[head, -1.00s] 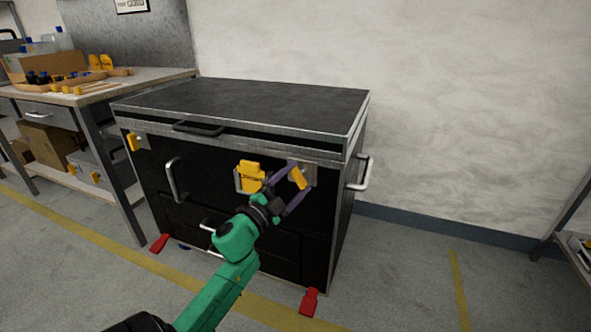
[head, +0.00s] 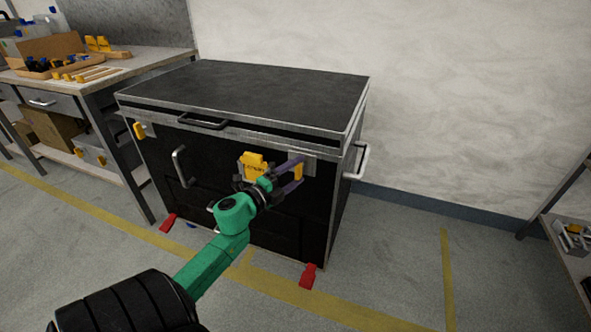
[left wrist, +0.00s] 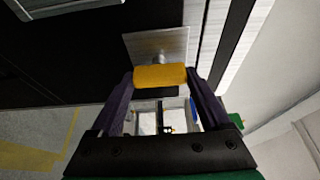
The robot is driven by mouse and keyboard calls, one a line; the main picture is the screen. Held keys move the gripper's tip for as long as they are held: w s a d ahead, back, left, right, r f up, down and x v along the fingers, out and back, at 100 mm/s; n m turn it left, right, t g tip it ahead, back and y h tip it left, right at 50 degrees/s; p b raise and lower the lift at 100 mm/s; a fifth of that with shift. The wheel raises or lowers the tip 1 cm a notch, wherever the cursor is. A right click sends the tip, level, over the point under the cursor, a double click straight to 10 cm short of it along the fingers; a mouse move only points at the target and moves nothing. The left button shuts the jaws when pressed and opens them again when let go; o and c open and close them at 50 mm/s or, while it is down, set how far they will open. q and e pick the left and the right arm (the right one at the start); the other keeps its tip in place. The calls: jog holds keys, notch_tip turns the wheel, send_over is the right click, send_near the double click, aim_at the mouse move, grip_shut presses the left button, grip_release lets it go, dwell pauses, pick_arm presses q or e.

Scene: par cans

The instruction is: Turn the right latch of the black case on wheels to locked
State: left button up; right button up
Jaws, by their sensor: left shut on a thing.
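The black case on wheels (head: 235,85) stands against the wall with its lid down. Its right latch (head: 299,172) is a yellow handle on a grey metal plate at the upper right of the front, and now looks about upright. My left gripper (head: 295,172) is shut on this latch, one finger on each side. In the left wrist view the yellow latch handle (left wrist: 160,76) lies across between the purple fingertips, in front of its plate (left wrist: 157,45). The left latch (head: 139,130) is yellow and near upright. My right gripper is out of view.
A yellow tag or block (head: 253,165) sits on the case front beside my gripper. Silver handles (head: 362,160) stick out from the case. Red pedals (head: 308,277) show at the floor.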

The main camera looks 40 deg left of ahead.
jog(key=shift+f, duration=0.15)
pick_arm(q)
jog(key=o, duration=1.2)
jog(key=shift+s, duration=0.1)
jog(key=shift+s, duration=0.4)
jog(key=s, duration=0.4)
jog(key=s+p, duration=0.1)
jog(key=s, duration=0.8)
jog(key=shift+s+a, duration=0.25)
jog(key=shift+a, duration=0.1)
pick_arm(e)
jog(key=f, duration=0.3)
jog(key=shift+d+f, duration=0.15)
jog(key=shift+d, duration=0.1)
